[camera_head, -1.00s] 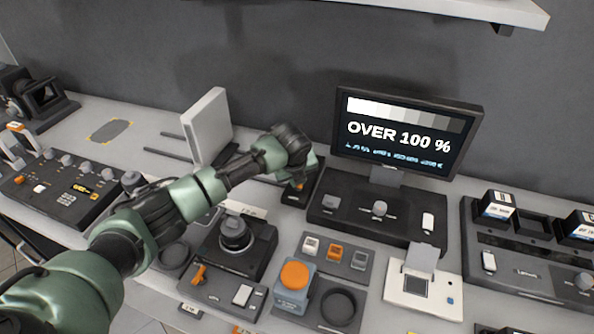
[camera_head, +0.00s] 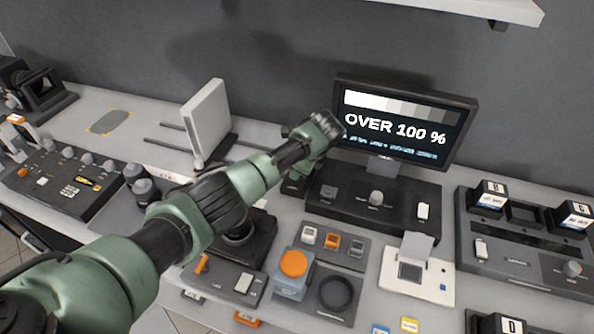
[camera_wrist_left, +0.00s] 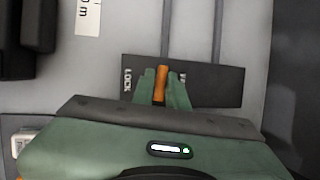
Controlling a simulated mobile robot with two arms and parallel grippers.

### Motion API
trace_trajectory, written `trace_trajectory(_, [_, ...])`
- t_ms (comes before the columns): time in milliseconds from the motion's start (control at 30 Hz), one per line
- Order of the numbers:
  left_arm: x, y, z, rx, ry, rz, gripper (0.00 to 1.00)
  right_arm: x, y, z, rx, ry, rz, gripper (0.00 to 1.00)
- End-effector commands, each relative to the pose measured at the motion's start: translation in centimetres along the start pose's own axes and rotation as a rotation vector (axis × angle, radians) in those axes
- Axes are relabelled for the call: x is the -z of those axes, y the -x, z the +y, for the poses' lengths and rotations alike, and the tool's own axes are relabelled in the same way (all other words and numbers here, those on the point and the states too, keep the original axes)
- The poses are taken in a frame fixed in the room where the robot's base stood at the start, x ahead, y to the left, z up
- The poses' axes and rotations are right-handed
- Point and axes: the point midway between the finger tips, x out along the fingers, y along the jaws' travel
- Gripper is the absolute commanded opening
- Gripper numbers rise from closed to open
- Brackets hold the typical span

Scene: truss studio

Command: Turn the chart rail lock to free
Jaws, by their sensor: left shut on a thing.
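My left gripper (camera_wrist_left: 163,88) is shut on the orange lock lever (camera_wrist_left: 161,76) in the left wrist view, with a green finger on either side. The lever stands about upright in that view, between the LOCK label at left and a second label at right that the finger mostly covers. The dark lock plate (camera_wrist_left: 215,86) lies flat at the rail ends. In the head view my wrist hides the lever and fingertips. The white chart panel (camera_head: 206,112) stands upright on the two dark rails, left of my gripper. My right gripper is out of view.
A monitor (camera_head: 405,120) reading "OVER 100 %" stands on a black console (camera_head: 335,200) just right of my wrist. A joystick box, an orange-topped button (camera_head: 293,263) and a switch panel sit in front. A shelf (camera_head: 440,8) hangs above.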

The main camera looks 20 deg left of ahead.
Motion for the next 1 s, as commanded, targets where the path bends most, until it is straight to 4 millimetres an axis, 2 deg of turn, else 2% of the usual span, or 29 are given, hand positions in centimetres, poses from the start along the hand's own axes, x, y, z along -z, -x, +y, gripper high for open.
trace_trajectory(300, [0.05,-0.02,-0.05,-0.034,0.085,-0.018,0.00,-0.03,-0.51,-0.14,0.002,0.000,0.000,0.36])
trace_trajectory(767, [0.02,-0.02,-0.03,-0.039,0.097,-0.020,0.00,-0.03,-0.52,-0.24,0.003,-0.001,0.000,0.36])
trace_trajectory(800, [0.02,-0.02,-0.03,-0.039,0.097,-0.020,0.20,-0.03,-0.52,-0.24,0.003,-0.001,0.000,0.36])
trace_trajectory(867, [0.02,-0.02,-0.03,-0.039,0.096,-0.020,0.36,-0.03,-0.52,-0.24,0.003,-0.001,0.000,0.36])
trace_trajectory(1000, [0.02,-0.02,-0.03,-0.039,0.095,-0.020,0.36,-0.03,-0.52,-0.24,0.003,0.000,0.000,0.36])
